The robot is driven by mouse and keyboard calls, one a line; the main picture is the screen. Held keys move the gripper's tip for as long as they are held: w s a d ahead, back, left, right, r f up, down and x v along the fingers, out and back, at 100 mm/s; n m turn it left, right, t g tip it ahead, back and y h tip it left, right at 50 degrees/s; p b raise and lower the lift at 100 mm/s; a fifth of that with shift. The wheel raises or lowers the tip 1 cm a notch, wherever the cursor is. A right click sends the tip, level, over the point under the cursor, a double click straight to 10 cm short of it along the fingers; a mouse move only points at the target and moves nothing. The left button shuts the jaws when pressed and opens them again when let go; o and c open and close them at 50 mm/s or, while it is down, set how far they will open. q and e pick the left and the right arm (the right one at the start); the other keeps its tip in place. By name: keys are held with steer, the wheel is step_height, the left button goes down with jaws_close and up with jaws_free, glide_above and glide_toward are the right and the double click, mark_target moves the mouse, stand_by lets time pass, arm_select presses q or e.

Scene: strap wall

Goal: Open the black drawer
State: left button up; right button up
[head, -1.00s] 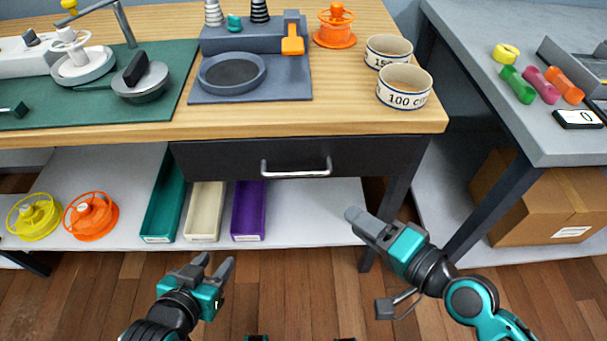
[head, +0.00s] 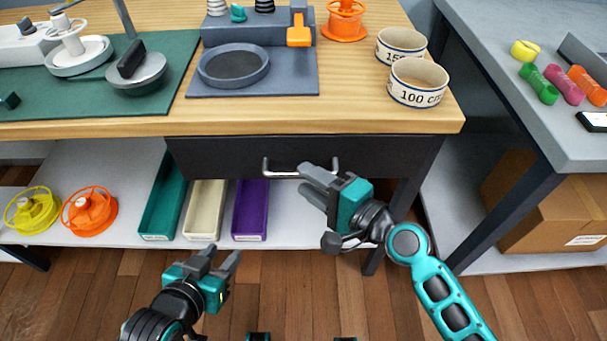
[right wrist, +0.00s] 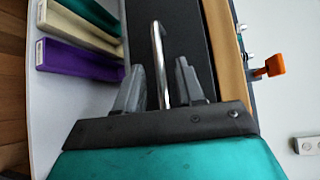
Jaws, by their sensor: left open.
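The black drawer (head: 220,157) sits under the wooden tabletop, its front flush with the frame. Its silver bar handle (head: 281,174) is partly hidden by my right gripper in the head view. My right gripper (head: 306,180) is at the handle's right part. In the right wrist view, the handle (right wrist: 158,60) runs between the two spread fingers of the right gripper (right wrist: 159,82), with a gap to each finger. The drawer front (right wrist: 186,35) lies beyond them. My left gripper (head: 222,256) is open and empty, low in front of the shelf.
On the lower shelf stand teal, cream and purple bins (head: 249,212) and yellow and orange spools (head: 89,212). Two ring-shaped bowls (head: 417,92) stand near the tabletop's right edge. A grey side table (head: 570,140) with a cardboard box (head: 560,210) below is at right.

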steer(key=shift+x, duration=1.15)
jaws_close()
